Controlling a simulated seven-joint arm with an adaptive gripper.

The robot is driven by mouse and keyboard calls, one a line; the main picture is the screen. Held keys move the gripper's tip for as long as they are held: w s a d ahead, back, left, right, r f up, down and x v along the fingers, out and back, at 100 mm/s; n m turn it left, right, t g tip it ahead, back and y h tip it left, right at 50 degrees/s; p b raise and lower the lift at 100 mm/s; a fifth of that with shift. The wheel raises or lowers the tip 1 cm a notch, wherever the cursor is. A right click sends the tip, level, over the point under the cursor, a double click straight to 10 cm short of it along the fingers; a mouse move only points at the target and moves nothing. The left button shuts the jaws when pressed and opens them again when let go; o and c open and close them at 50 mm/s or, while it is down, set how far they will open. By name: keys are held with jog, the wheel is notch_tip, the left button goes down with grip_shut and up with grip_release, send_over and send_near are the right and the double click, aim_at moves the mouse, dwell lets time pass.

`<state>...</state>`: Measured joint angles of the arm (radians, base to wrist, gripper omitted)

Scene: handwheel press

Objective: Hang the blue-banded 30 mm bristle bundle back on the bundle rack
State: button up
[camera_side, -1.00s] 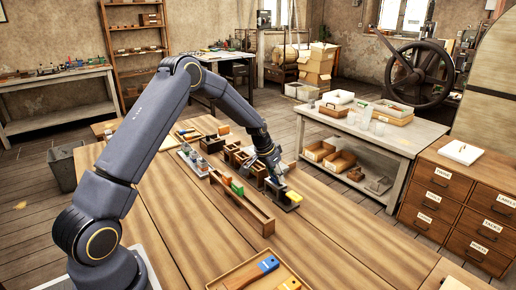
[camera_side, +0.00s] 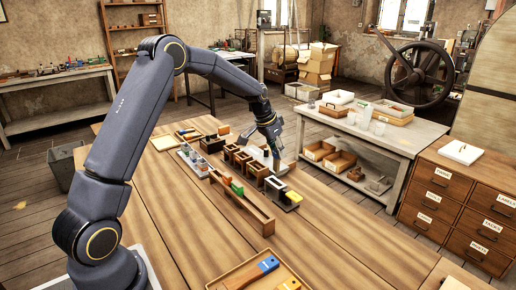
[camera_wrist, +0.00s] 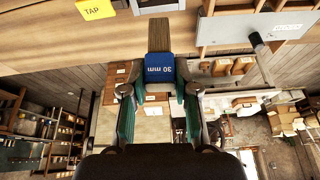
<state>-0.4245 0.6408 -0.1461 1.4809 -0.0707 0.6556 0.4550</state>
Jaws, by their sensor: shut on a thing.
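My gripper (camera_side: 276,150) is shut on the blue-banded bristle bundle. In the wrist view the bundle's blue band (camera_wrist: 158,68), marked "30 mm", sits between the fingertips, with tan bristles beyond it. In the side view the gripper is above the dark open box (camera_side: 275,188) and the yellow block (camera_side: 293,197); the held bundle is small there and its band is hard to make out. A long wooden rack (camera_side: 250,212) with green and orange pieces stands on the bench to the left of the gripper. I cannot tell for sure that it is the bundle rack.
Several small wooden boxes (camera_side: 240,158) stand in a row behind the rack. A grey tray of small parts (camera_side: 193,160) lies to the left. A wooden tray (camera_side: 232,284) with blue and yellow pieces is at the front.

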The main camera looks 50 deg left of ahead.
jog(key=shift+s+d+f+m, duration=0.15)
jog(key=shift+s+m, duration=0.1)
jog(key=shift+m, duration=0.05)
jog(key=s+a+f+n, duration=0.1)
jog(key=s+a+n, duration=0.1)
jog(key=s+a, duration=1.3)
jog(key=shift+w+a+f, duration=0.3)
jog(key=shift+w+f, duration=0.05)
jog(key=shift+f, duration=0.35)
jog(key=shift+w+a+f, duration=0.3)
jog(key=shift+f, duration=0.4)
jog(key=shift+w+a+f, duration=0.3)
jog(key=shift+w+f, duration=0.05)
jog(key=shift+f, duration=0.35)
jog(key=shift+f, duration=2.3)
jog(key=o, duration=1.1)
